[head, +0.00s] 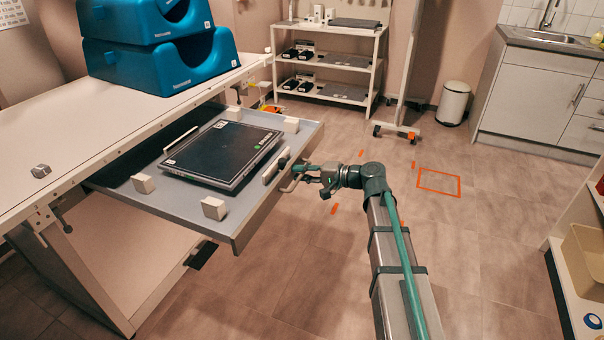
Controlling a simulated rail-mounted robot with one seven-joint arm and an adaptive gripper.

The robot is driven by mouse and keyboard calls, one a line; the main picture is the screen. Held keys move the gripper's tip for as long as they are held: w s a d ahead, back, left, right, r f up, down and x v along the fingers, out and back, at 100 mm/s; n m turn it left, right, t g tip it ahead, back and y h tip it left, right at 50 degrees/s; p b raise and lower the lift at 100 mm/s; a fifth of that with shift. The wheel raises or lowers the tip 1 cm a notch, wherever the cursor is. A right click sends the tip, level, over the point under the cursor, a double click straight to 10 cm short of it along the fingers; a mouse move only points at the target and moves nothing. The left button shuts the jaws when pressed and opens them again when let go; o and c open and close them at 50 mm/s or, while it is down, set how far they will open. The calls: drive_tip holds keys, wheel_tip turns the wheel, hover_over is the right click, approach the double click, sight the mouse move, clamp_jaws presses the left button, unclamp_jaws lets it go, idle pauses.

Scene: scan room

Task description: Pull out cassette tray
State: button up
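The cassette tray (190,204) is a grey drawer-like tray that sticks out from under the white table top, toward the right. A dark flat cassette (225,150) with a pale carry handle lies on it between several small white blocks (214,208). The tray's handle (291,184) is on its front edge. My gripper (300,175) is at this handle, with its fingers around or against it. The fingertips are small in the picture, and I cannot tell whether they are closed on the handle.
The white table (50,130) carries blue foam supports (165,60) at its far end. A white shelf rack (330,60) stands at the back, near a white bin (453,103). A sink cabinet (540,90) is at right. The floor around the orange-marked rectangle (438,193) is clear.

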drive_tip(key=shift+d, duration=0.1)
drive_tip(key=v, duration=1.2)
drive_tip(key=shift+f, duration=0.1)
